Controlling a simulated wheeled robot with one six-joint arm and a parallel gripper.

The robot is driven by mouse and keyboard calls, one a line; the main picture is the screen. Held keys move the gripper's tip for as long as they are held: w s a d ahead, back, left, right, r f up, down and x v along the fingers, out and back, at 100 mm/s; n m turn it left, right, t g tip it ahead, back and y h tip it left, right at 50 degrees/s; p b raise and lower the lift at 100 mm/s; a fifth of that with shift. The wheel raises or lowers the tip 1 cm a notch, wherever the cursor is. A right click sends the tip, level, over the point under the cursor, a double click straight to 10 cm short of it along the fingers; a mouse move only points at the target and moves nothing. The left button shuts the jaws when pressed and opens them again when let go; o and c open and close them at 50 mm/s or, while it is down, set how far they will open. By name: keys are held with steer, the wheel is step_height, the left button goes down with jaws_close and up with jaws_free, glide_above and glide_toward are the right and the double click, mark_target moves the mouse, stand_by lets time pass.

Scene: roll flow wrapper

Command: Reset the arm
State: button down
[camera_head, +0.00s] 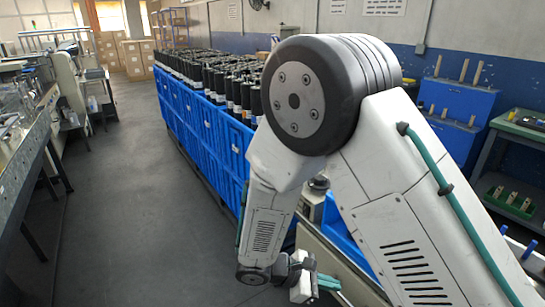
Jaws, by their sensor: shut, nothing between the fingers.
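My white arm with a large dark elbow joint fills the right half of the head view. It folds up at the elbow, and the forearm hangs down to a dark wrist joint. My gripper (303,287) is small and partly seen at the bottom middle, just right of the wrist. It is shut with nothing in it. Its fingertips are hard to make out at this size.
A long row of blue crates (204,128) holds many dark rolls (218,80) behind the arm. A machine bench (28,150) lines the left. The grey floor (115,215) between them is clear. A blue cabinet (455,108) and a green-topped table (520,128) stand at right.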

steer(key=s+d+r+m+y, duration=0.4)
steer(key=s+r+m, duration=0.1)
steer(key=r, duration=0.4)
steer(key=s+d+r+m+y, duration=0.4)
steer(key=s+r+m, duration=0.2)
steer(key=r, duration=0.3)
steer(key=s+d+r+m+t+y, duration=0.1)
steer(key=s+d+r+m+y, duration=0.3)
steer(key=r, duration=0.6)
steer(key=shift+s+d+m+y, duration=0.25)
steer(key=shift+s+m, duration=0.55)
steer(key=shift+s, duration=0.4)
steer(key=shift+s, duration=0.1)
